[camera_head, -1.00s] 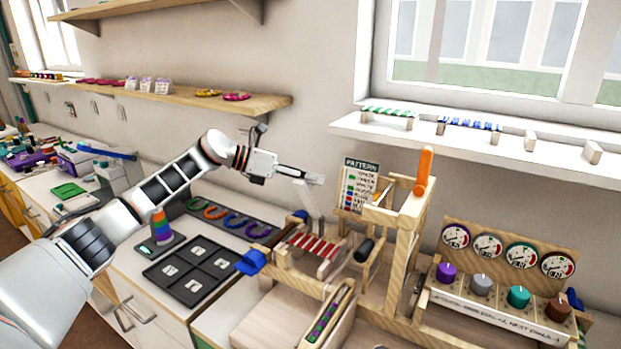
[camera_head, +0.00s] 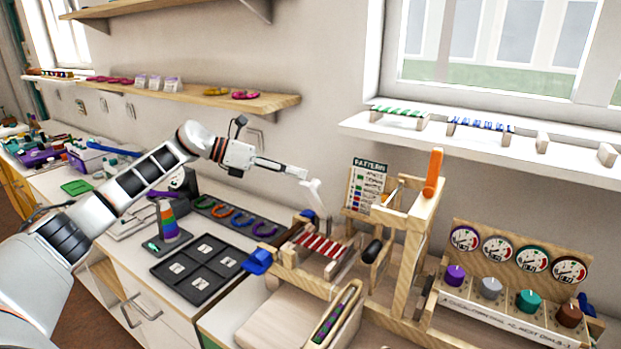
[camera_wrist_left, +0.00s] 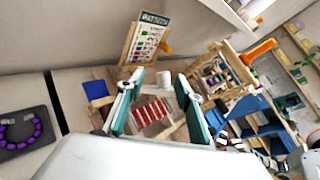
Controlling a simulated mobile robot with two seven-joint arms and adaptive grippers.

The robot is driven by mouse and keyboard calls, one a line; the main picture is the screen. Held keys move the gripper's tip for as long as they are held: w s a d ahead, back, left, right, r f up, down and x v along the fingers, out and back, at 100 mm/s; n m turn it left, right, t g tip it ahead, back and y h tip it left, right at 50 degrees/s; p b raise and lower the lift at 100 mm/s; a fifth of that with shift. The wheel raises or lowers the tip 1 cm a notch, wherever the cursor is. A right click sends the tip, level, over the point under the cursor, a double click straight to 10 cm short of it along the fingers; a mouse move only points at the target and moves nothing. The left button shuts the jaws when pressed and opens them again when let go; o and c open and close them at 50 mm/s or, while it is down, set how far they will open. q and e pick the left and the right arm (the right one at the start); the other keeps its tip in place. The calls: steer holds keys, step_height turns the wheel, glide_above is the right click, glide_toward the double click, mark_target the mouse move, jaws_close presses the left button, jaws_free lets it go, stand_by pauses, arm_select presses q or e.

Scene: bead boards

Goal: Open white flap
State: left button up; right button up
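My left gripper (camera_head: 304,174) reaches in from the left, above the wooden bead machine (camera_head: 405,265). In the left wrist view its two teal-padded fingers (camera_wrist_left: 154,84) stand wide apart with nothing gripped between them. A thin pale upright piece (camera_head: 318,197) rises from the machine just below and right of the fingertips; it looks like the white flap, but I cannot tell whether the gripper touches it. In the wrist view a small white piece (camera_wrist_left: 164,79) shows between the fingers, beyond the red-and-white striped rods (camera_wrist_left: 152,110). My right gripper is not in view.
A pattern card (camera_head: 366,184) stands behind the machine, and an orange upright handle (camera_head: 433,173) rises to its right. A dial panel (camera_head: 515,275) stands at the right. A black tray (camera_head: 200,268) lies at the left. A white shelf (camera_head: 480,140) hangs above.

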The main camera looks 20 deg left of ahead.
arm_select(q)
steer(key=shift+v, duration=2.3)
steer(key=shift+s, duration=0.1)
